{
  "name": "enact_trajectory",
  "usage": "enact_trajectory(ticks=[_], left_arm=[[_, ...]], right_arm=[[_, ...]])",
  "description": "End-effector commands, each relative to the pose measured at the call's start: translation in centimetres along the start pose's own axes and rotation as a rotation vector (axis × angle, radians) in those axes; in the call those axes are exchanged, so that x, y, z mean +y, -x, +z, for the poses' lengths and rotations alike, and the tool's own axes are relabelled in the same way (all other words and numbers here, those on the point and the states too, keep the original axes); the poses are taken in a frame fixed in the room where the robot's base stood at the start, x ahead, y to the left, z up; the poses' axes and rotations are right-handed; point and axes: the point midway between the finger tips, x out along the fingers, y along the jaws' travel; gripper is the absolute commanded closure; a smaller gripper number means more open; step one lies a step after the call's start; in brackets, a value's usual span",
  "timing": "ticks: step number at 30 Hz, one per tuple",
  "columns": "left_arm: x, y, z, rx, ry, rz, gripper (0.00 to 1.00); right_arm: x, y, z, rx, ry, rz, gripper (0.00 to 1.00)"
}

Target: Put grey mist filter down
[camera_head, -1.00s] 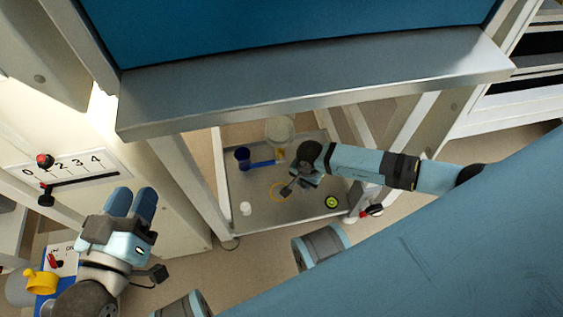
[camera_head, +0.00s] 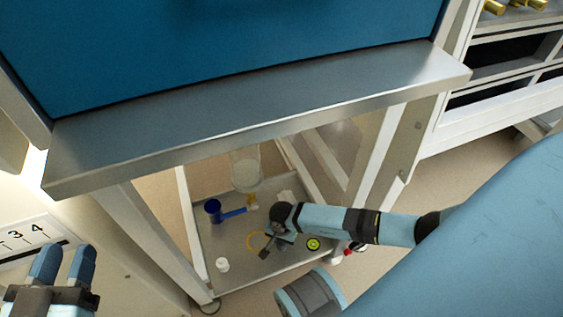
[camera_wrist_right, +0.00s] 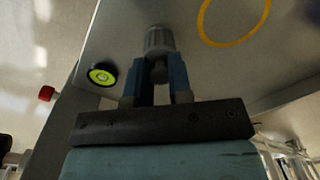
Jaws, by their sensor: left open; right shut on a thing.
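The grey mist filter (camera_wrist_right: 159,40) is a ribbed grey cylinder between the blue fingertips of my right gripper (camera_wrist_right: 160,72) in the right wrist view. The gripper is shut on it. A yellow ring (camera_wrist_right: 236,18) marked on the grey surface lies beyond and to the right of the filter; it also shows in the head view (camera_head: 250,246). In the head view my right gripper (camera_head: 276,244) is low over the lower shelf (camera_head: 228,266), beside the ring; the filter is too small to make out there. I cannot tell whether it touches the shelf. My left gripper (camera_head: 63,264) is open and empty at the lower left.
On the shelf stand a blue cup with handle (camera_head: 213,210), a clear cylinder (camera_head: 245,170), a small white cup (camera_head: 222,265) and a round black and yellow-green disc (camera_head: 313,244). A metal ledge (camera_head: 270,108) overhangs the shelf. Frame posts flank it.

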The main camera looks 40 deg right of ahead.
Motion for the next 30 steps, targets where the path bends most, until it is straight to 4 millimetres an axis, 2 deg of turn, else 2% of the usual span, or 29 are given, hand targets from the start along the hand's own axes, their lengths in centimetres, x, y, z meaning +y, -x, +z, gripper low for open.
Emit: enact_trajectory(ticks=[3,4,7,15,19,22,24,27,30], left_arm=[[0.1,0.1,0.4,-0.001,-0.001,-0.001,0.6],[0.0,0.1,0.3,0.0,-0.005,-0.001,0.6],[0.0,0.1,0.2,0.001,-0.004,-0.001,0.6],[0.0,0.1,0.1,0.002,-0.003,-0.001,0.6],[0.0,0.0,-0.7,-0.002,0.01,0.002,0.6],[0.3,0.1,-1.4,-0.022,0.062,0.006,0.6],[1.2,0.7,-0.5,-0.084,0.156,0.001,0.6],[2.2,1.2,-0.5,-0.14,0.258,0.006,0.6],[2.4,1.3,-1.9,-0.119,0.295,-0.004,0.6]], right_arm=[[0.0,-0.4,0.0,0.001,0.001,0.0,1.0],[0.0,-0.4,0.0,0.0,0.001,0.0,0.78],[0.0,-0.3,0.0,0.0,0.0,0.0,0.55],[0.0,-0.2,0.0,0.0,0.0,0.0,0.55],[0.0,0.8,-0.1,0.001,0.0,0.0,0.55],[0.0,2.3,-0.1,0.002,0.002,0.0,0.55],[0.0,3.6,-0.2,0.003,0.002,0.0,0.55],[-0.1,5.8,-0.1,0.002,0.002,-0.001,0.55],[0.0,7.7,-0.2,0.003,0.002,0.0,0.55]])
